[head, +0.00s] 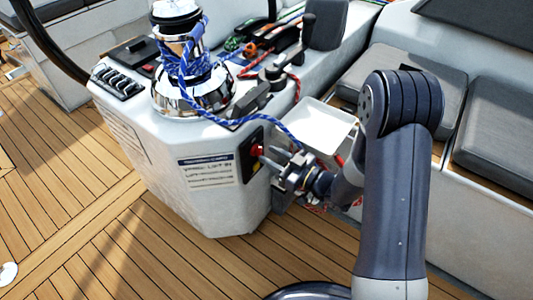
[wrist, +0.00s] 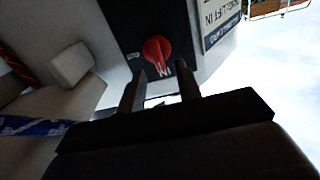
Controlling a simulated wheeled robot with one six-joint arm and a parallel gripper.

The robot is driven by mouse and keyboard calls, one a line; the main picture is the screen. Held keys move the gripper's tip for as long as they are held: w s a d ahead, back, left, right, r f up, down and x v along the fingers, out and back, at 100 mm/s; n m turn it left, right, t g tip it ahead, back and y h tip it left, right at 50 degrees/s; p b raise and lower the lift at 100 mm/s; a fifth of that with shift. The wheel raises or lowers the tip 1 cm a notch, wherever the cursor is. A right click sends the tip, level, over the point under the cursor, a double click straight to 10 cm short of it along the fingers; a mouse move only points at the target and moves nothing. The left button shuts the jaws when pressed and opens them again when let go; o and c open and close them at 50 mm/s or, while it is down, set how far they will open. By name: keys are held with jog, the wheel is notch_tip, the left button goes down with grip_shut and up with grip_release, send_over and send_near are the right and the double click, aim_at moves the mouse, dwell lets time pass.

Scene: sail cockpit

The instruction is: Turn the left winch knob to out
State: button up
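A red knob (wrist: 157,50) sits on a black panel (wrist: 125,18) on the side of the white console. In the wrist view the fingertips are just below the knob, one to each side. In the head view my gripper (head: 272,163) is close to the panel.
A chrome winch (head: 190,92) with blue rope tops the console (head: 205,135). A printed label (head: 208,171) is left of the panel. A white tray (head: 322,125) stands behind my gripper, and cushioned seats (head: 497,130) are right.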

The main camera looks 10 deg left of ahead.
aim_at(258, 151)
jog(key=shift+x, duration=1.15)
jog(key=shift+c, duration=0.5)
grip_shut()
